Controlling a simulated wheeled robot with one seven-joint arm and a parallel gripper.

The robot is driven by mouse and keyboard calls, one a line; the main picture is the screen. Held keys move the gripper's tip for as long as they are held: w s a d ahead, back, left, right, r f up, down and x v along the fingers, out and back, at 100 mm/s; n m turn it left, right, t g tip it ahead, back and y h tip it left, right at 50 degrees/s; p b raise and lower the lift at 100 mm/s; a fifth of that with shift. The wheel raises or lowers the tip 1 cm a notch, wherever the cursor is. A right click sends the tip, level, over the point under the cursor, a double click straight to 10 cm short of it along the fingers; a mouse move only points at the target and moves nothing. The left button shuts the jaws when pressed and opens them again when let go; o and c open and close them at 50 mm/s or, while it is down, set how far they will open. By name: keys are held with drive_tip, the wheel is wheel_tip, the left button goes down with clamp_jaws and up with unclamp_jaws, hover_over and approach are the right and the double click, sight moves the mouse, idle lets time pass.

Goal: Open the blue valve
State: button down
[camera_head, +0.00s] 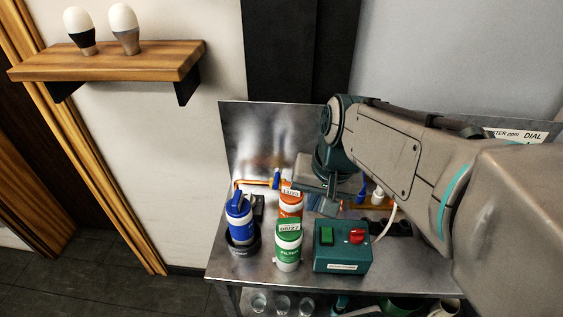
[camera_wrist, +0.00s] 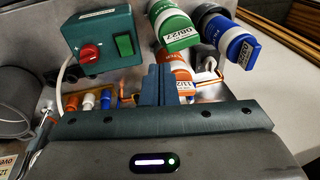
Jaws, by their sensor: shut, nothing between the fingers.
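A small blue valve handle (camera_head: 277,178) sits on the copper pipe along the back panel in the head view, behind the orange-and-white canister (camera_head: 290,200). I cannot tell whether it is turned open or closed. In the wrist view I cannot make it out; my fingers cover part of that area. My gripper (camera_head: 326,204) is to the right of the handle in the head view, apart from it, above the bench. In the wrist view my gripper's fingers (camera_wrist: 165,85) are together and empty, in front of the orange canister (camera_wrist: 182,72).
A blue canister (camera_head: 239,218) stands in a dark holder, beside a green-and-white canister (camera_head: 288,247). A teal control box (camera_head: 342,260) with a green switch and red knob is at the front. Another small blue fitting (camera_head: 361,194) is right of my gripper. A shelf (camera_head: 150,62) holds two bulb-shaped items.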

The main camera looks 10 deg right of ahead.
sight(277, 178)
drive_tip(key=w+d+f+m+y+b, duration=0.1)
drive_tip(key=w+d+m+y, duration=0.1)
drive_tip(key=w+m, duration=0.3)
drive_tip(key=w+d+f+m+y+b, duration=0.1)
drive_tip(key=w+d+m+y, duration=0.1)
drive_tip(key=w+d+m, duration=0.2)
drive_tip(key=w+d+f+m+y+b, duration=0.1)
drive_tip(key=w+d+f+m+y, duration=0.1)
drive_tip(key=w+d+m, duration=0.2)
drive_tip(key=shift+w+d+m, duration=0.1)
drive_tip(key=shift+w+m, duration=0.65)
drive_tip(key=shift+m, duration=0.35)
drive_tip(key=shift+w+m, duration=0.7)
drive_tip(key=shift+m, duration=0.4)
drive_tip(key=a+r+p+x, duration=0.1)
drive_tip(key=a+r+x, duration=0.1)
drive_tip(key=x, duration=1.1)
drive_tip(key=shift+w+a, duration=0.25)
drive_tip(key=shift+w, duration=0.05)
